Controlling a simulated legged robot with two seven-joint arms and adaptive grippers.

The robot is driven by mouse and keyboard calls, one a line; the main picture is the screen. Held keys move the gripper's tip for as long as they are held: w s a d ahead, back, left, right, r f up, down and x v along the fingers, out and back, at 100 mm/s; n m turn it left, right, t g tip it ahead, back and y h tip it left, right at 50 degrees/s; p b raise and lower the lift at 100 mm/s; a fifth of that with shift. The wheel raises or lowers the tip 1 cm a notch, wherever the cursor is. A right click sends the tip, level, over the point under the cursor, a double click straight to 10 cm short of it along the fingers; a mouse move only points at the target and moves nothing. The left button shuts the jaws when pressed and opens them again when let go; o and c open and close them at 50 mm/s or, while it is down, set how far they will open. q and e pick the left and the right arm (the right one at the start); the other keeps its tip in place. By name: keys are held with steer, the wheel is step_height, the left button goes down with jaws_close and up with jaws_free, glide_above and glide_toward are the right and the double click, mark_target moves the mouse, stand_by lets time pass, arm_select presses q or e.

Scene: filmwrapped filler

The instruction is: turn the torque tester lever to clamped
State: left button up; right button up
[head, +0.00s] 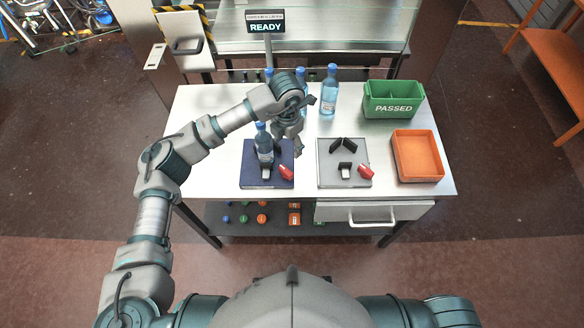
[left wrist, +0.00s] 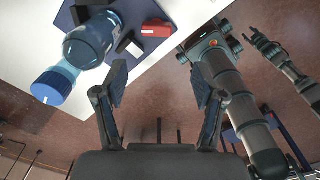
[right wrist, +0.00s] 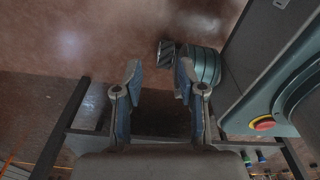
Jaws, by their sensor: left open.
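A dark blue fixture (head: 254,182) stands at the left front of the table with a blue bottle (head: 264,146) upright on it. A red lever (head: 286,173) sits at its front right; this lever (left wrist: 157,28) also shows in the left wrist view. A grey fixture (head: 329,180) to the right has black jaws and a red lever (head: 365,171). I cannot tell which is the torque tester. My left gripper (head: 293,146) is open and empty, above and behind the blue fixture's lever. My right gripper (right wrist: 160,72) is open and empty, out of the head view.
Several blue bottles, one at the right (head: 329,92), stand behind my left gripper. A green "PASSED" bin (head: 393,109) and an orange tray (head: 417,177) are at the table's right. A sign (head: 265,25) reads "READY". Bare table lies left of the blue fixture.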

arm_select(q)
glide_above(286, 170)
steer(key=a, duration=0.2)
step_height(286, 170, down, 8)
steer(key=d+f, duration=0.1)
steer(key=f, duration=0.1)
steer(key=d+f+p, duration=0.1)
steer(key=f, duration=0.1)
steer(key=d+f, duration=0.1)
steer(key=f, duration=0.1)
steer(key=shift+d, duration=0.3)
steer(key=shift+s+d+f, duration=0.1)
steer(key=shift+f, duration=0.15)
steer(key=shift+s+a+f, duration=0.1)
steer(key=shift+a+f, duration=0.05)
steer(key=shift+a, duration=0.05)
steer(key=shift+o, duration=0.2)
steer(key=shift+a+f, duration=0.2)
steer(key=shift+a, duration=1.05)
steer(key=shift+a+r, duration=0.1)
steer(key=c, duration=0.7)
steer(key=shift+d+r, duration=0.1)
steer(key=shift+d, duration=0.45)
steer(key=shift+c, duration=0.6)
steer(key=shift+d, duration=0.3)
steer(key=shift+c, duration=0.5)
steer(key=shift+a, duration=0.2)
arm_select(e)
steer(key=shift+w+d+r, duration=0.1)
steer(key=shift+r, duration=0.8)
